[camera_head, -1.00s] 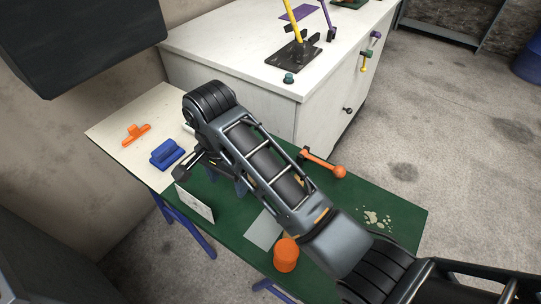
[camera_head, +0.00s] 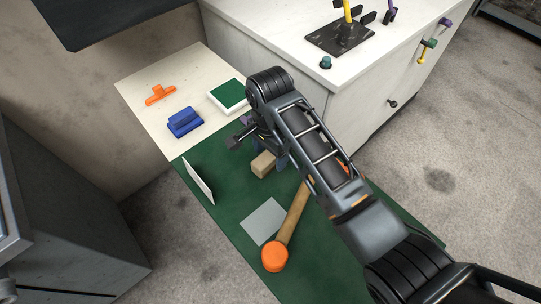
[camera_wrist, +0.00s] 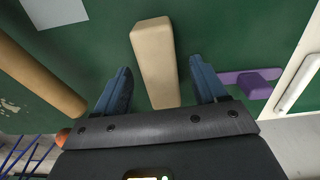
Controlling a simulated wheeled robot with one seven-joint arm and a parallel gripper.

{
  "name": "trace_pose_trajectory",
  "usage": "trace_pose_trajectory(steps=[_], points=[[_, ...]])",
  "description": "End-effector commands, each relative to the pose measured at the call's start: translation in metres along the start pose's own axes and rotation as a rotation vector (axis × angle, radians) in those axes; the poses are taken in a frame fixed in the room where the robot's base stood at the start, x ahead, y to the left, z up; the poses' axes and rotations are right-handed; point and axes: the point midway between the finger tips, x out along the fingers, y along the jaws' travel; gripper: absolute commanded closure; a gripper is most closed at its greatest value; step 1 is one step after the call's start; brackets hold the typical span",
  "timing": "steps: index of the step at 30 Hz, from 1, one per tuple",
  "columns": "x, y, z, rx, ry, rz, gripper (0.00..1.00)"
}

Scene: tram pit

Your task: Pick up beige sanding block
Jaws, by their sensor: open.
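The beige sanding block (camera_head: 264,164) lies on the green part of the table, partly hidden by my arm in the head view. In the wrist view the block (camera_wrist: 154,60) is a long beige bar pointing away from me, its near end between the two blue fingers. My gripper (camera_wrist: 161,82) is open, with one finger to each side of the block and a gap on both sides. In the head view my gripper (camera_head: 281,158) is mostly hidden behind my arm, just right of the block.
An orange-headed mallet (camera_head: 273,257) with a wooden handle (camera_head: 294,213) lies close by, beside a grey sheet (camera_head: 264,222). A white upright card (camera_head: 199,181) stands left. A purple object (camera_wrist: 252,84) is right of my fingers. A blue block (camera_head: 185,122), orange clamp (camera_head: 160,95) and white-rimmed tray (camera_head: 213,98) lie behind.

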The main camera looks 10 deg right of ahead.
Motion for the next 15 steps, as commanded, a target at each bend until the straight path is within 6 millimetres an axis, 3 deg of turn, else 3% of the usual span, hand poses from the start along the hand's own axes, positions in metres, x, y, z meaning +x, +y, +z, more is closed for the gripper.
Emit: trace_pose_trajectory(steps=[5,12,15], points=[[0.017,0.000,0.000,0.000,0.000,0.000,0.29],[0.020,0.000,0.000,0.000,0.000,-0.001,0.29],[0.020,0.000,0.000,0.000,0.000,-0.001,0.36]])
